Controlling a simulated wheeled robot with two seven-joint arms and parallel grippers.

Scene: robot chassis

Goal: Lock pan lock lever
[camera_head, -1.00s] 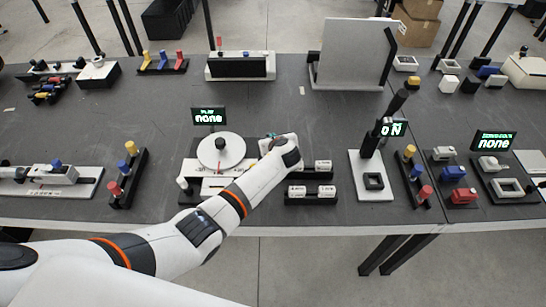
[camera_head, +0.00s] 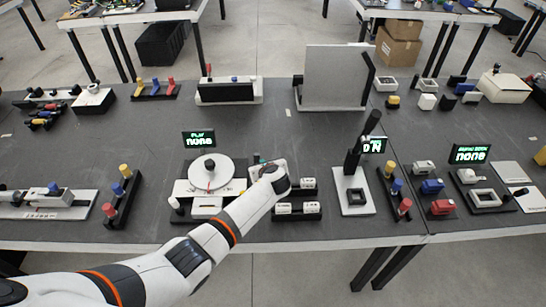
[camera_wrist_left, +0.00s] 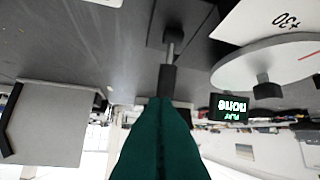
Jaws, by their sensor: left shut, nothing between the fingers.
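A round white disc (camera_head: 211,174) with a small dark knob sits on a pale base (camera_head: 207,207) in the head view. A small screen behind it (camera_head: 199,139) reads "none". My left gripper (camera_head: 257,159) is just right of the disc, partly hidden by its wrist. In the left wrist view its green fingers (camera_wrist_left: 161,145) are shut and empty. A dark knob on a silver rod (camera_wrist_left: 167,78) shows just beyond the fingertips, beside the disc (camera_wrist_left: 270,68). I cannot tell whether the fingers touch it. My right gripper is not in view.
White blocks on a black holder (camera_head: 298,208) lie right of my left wrist. A tall black lever on a white base (camera_head: 354,190) stands further right. A rack of coloured knobs (camera_head: 122,196) is at left. A grey panel (camera_head: 335,78) stands behind, with bare dark tabletop before it.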

